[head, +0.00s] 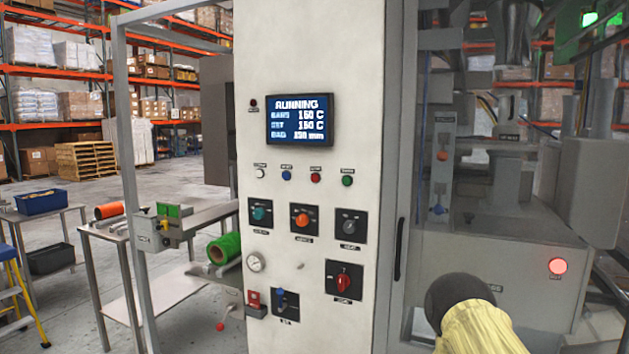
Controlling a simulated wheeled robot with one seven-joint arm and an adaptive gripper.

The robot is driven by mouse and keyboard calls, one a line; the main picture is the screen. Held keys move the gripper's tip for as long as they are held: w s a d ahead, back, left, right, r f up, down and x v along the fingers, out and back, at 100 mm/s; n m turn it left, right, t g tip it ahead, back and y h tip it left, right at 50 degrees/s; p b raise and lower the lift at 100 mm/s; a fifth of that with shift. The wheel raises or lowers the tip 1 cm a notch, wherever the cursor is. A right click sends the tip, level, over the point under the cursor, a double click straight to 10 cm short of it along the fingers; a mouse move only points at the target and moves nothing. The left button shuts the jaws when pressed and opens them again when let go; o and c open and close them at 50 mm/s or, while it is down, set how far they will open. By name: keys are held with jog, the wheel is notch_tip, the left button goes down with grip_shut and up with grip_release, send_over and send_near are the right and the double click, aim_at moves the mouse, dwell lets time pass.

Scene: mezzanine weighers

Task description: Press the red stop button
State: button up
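A small round red button (315,178) sits on the front of the tall white control cabinet (317,45), below the display. It is third in a row, between a blue button (286,175) and a green button (347,181). Its label is too small to read. A larger lit red round button or lamp (557,266) sits on the grey machine housing at the right, also with an unreadable label. My gripper is not in view, and nothing covers either red item.
The display (299,118) reads RUNNING. Below the buttons are several knobs, including a red rotary switch (343,282), and a gauge (255,262). A bench with a green roll (224,248) stands left. A yellow part with a dark rounded end (470,312) stands in front at lower right.

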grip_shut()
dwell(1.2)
